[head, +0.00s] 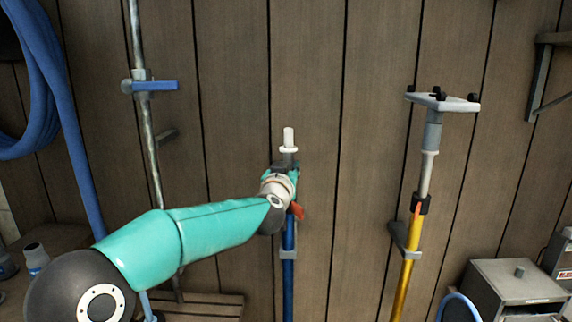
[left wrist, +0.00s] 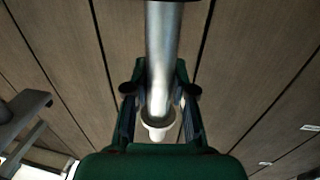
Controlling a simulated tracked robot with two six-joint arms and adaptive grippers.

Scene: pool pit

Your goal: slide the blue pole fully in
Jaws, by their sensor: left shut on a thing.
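The blue pole (head: 288,276) stands upright against the plank wall, with a grey clip around it. An orange-red lever (head: 297,211) sits near the top of its blue part. Its inner tube ends above in a white collar and tip (head: 288,139). My left gripper (head: 286,168) is shut on the inner tube just below the white collar, and the wrist hides the joint between tube and blue part. In the left wrist view, the silver tube (left wrist: 162,50) runs between the two fingers of my left gripper (left wrist: 160,90). My right gripper is not in view.
A yellow pole (head: 404,285) with a top plate (head: 443,102) stands to the right. A metal pipe with a blue handle (head: 155,86) and a blue hose (head: 62,100) are on the left. A grey box (head: 512,284) is at lower right. The wall between the poles is clear.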

